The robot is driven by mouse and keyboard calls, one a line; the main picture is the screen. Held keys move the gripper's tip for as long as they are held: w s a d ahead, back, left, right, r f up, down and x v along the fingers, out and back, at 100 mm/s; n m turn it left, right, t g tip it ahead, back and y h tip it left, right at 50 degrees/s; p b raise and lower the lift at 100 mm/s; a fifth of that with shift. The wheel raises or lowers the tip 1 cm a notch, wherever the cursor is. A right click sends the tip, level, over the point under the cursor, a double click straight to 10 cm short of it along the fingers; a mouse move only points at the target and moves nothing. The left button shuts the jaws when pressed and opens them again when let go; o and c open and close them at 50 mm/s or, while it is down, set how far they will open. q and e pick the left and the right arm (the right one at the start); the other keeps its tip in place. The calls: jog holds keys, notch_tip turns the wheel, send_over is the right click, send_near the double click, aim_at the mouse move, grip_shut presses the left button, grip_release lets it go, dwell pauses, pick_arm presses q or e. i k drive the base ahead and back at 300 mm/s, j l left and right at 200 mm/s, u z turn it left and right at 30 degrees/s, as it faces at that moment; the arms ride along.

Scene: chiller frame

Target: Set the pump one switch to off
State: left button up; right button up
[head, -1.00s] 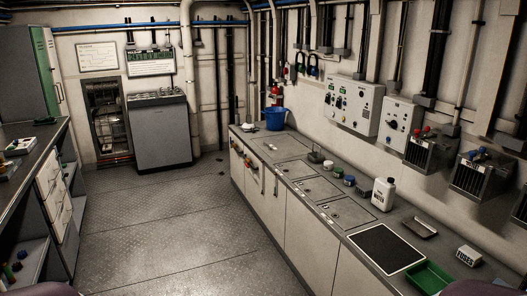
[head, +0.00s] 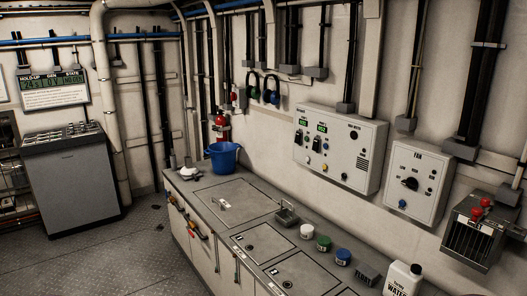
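The grey control panel (head: 368,163) is on the wall right of centre in the head view. Two small green displays (head: 322,128) are on its left half. Black switches (head: 316,144) sit below the displays, with small coloured buttons or lamps beneath. The labels are too small to read, so I cannot tell which switch is pump one or how it is set. A second box marked FAN (head: 430,183) hangs to its right, with a black rotary knob (head: 409,184). Neither of my grippers is in view.
A long counter (head: 204,199) runs below the panels. On it stand a blue bucket (head: 223,157), white, green and blue round containers (head: 323,243), and a white water bottle (head: 403,281). A grey cabinet (head: 70,180) stands at the left. The floor (head: 140,240) between is clear.

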aim_at(298, 135)
jog(key=i+j+z, duration=0.15)
jog(key=i, duration=0.2)
jog(key=i+j+z, duration=0.15)
jog(key=i, duration=0.2)
jog(key=i+j+u, duration=0.15)
jog(key=i+j, duration=0.2)
jog(key=i+j+u, duration=0.15)
jog(key=i+j, duration=0.15)
jog(key=i, duration=0.3)
jog(key=i+j+u, duration=0.1)
jog(key=i, duration=0.35)
jog(key=i+j+u, duration=0.15)
jog(key=i+j, duration=0.15)
jog(key=i, duration=0.2)
